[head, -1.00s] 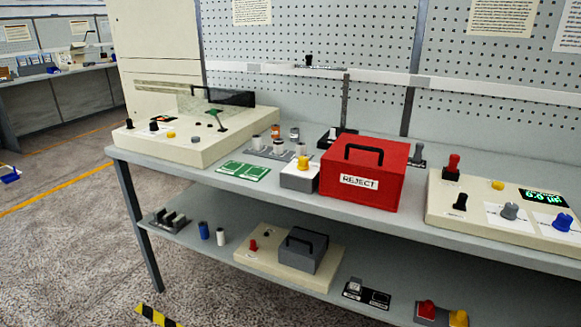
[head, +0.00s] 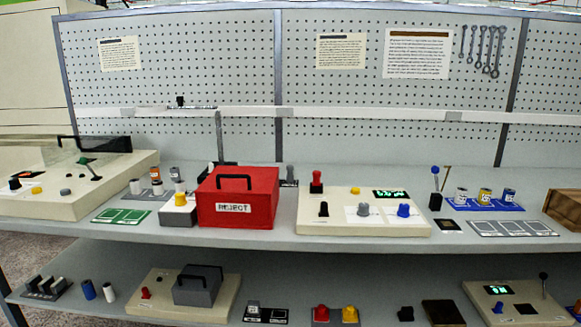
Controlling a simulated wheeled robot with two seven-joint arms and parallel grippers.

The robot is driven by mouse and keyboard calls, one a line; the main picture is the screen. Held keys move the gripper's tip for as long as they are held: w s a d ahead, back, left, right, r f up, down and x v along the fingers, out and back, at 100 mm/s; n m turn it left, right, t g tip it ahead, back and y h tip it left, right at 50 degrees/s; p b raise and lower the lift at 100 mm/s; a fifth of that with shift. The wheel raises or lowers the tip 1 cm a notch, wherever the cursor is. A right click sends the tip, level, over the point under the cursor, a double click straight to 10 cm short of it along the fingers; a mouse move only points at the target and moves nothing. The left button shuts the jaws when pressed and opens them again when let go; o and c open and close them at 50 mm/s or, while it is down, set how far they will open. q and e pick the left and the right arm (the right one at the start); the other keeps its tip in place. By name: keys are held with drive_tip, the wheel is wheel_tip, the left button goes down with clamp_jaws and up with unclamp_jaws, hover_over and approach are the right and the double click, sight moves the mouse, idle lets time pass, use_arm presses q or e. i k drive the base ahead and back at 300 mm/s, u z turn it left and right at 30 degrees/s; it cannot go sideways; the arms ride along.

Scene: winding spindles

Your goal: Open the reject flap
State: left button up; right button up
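The red reject box (head: 245,212) stands on the upper shelf of the workbench, left of the middle in the head view. Its front carries a white label reading REJECT (head: 234,208). A black handle (head: 235,171) stands up at its top, and the top looks closed. Neither of my grippers shows in the head view, so I cannot see whether they are open or shut.
Below, the lower shelf (head: 275,265) holds a grey box with a handle (head: 199,290) and small parts.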

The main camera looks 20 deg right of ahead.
sight(223, 180)
drive_tip(key=z, duration=0.3)
drive_tip(key=i, duration=1.4)
drive_tip(key=u, duration=0.75)
